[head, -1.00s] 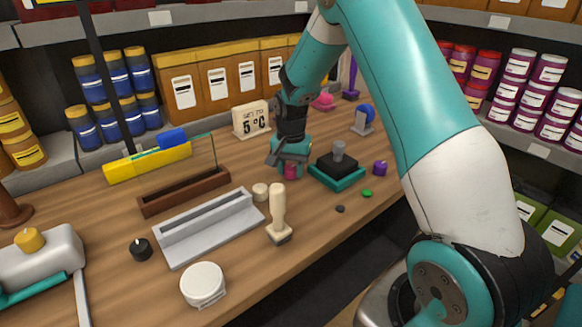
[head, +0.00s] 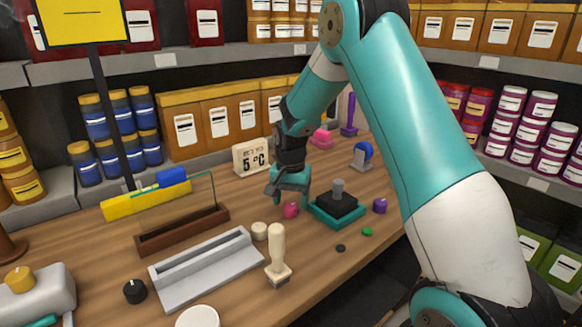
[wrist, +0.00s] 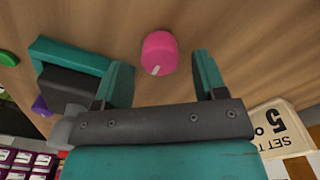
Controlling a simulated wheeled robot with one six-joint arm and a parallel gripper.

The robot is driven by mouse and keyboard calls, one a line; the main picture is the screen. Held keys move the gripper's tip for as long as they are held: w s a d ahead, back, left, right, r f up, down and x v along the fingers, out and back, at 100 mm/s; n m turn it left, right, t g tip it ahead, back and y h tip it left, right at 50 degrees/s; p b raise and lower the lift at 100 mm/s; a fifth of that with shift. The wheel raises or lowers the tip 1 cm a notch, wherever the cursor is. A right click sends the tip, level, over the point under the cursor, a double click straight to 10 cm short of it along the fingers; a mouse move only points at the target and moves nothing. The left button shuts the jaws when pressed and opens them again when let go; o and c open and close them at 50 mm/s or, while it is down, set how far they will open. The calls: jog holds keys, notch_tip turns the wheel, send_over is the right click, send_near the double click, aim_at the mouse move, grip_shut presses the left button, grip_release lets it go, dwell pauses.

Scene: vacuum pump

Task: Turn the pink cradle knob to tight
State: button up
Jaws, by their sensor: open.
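The pink knob (wrist: 159,52) is a short round knob with a white mark on its face, on the wooden counter. It also shows in the head view (head: 290,210), just below and in front of my gripper (head: 290,192). In the wrist view my gripper (wrist: 162,60) is open, with one teal finger on each side of the knob's near edge. Gaps show between the knob and both fingers in that view. The gripper holds nothing. I cannot make out any tight marking.
A teal tray (head: 318,212) with a black block (head: 336,203) stands right of the knob. A cream round piece (head: 259,231) and an upright stamp (head: 278,255) stand left of it. Purple (head: 380,205) and green (head: 367,231) pieces lie farther right.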

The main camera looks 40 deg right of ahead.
aim_at(291, 205)
notch_tip(291, 205, up, 15)
jog(key=shift+r+b, duration=0.15)
jog(key=shift+b, duration=0.2)
dwell(0.3)
